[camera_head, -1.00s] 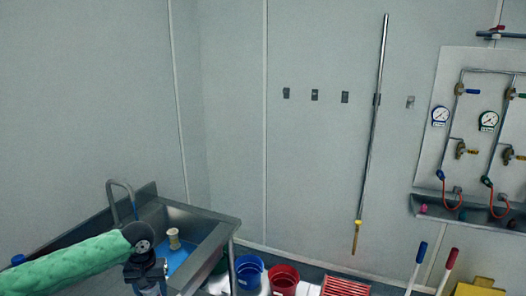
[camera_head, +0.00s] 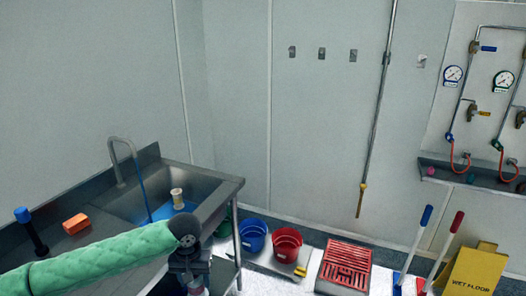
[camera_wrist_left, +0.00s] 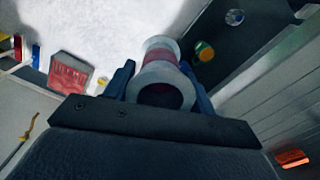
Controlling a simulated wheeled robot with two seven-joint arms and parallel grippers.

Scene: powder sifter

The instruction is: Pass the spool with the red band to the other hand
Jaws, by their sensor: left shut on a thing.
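My left gripper (camera_head: 192,277) is at the bottom of the head view, in front of the sink, at the end of the green-sleeved arm. In the left wrist view its two dark blue fingers are closed on the spool with the red band (camera_wrist_left: 160,56). That spool has pale flanges, a dark hollow end facing the camera, and a red middle. In the head view only a small pinkish part of it (camera_head: 198,292) shows at the bottom edge, below the gripper. My right gripper is in neither view.
Another pale spool (camera_head: 177,199) stands in the sink (camera_head: 205,187). An orange block (camera_head: 76,224) and a blue-headed tool (camera_head: 33,232) are on the counter. A blue bucket (camera_head: 252,236), a red bucket (camera_head: 287,243) and a red grate (camera_head: 345,265) are on the floor.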

